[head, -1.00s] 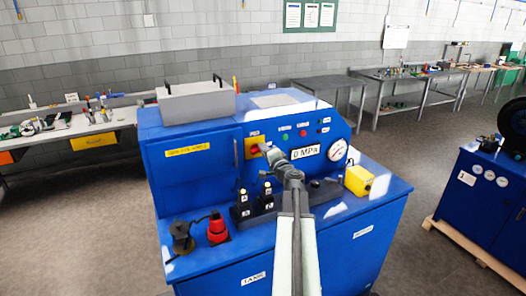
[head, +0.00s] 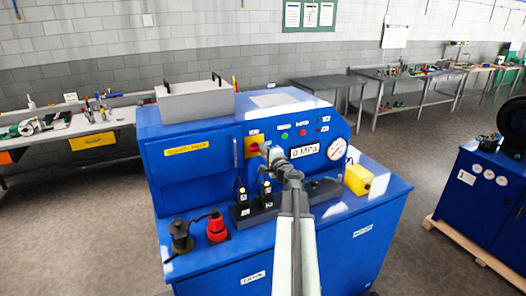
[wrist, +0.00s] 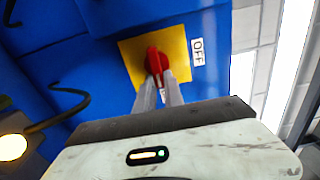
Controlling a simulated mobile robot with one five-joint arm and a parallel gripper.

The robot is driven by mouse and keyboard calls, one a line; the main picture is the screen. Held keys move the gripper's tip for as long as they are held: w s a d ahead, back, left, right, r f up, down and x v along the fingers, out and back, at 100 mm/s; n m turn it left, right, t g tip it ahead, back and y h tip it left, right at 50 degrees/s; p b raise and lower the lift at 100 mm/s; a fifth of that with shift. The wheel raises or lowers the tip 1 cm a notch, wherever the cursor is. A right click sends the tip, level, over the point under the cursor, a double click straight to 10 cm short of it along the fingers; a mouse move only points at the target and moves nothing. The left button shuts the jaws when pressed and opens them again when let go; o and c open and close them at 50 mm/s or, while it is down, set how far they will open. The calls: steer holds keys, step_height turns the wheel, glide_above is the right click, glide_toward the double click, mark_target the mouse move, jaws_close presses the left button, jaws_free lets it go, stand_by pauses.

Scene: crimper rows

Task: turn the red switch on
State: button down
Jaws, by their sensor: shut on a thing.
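The red switch (wrist: 156,60) is a rotary knob on a yellow plate (wrist: 131,56) on the blue machine's front panel. In the wrist view, my gripper (wrist: 160,82) has its two grey fingers on either side of the knob and is shut on it. An "OFF" label (wrist: 197,52) sits beside the plate. In the head view, the yellow plate (head: 249,141) shows left of my gripper (head: 268,152), which partly covers the switch.
The blue machine (head: 200,172) carries a gauge (head: 337,149), a "0 MPa" display (head: 305,151), small buttons and a grey box (head: 195,101) on top. Black fittings (head: 264,196), a red plug (head: 217,228) and a yellow block (head: 358,180) stand on its ledge below my arm.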

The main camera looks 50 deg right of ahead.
steer(key=c, duration=1.4)
jaws_free()
steer(key=shift+c, duration=0.2)
steer(key=shift+s, duration=0.1)
steer(key=v, duration=0.7)
steer(key=shift+s+a, duration=0.15)
steer(key=shift+s, duration=0.1)
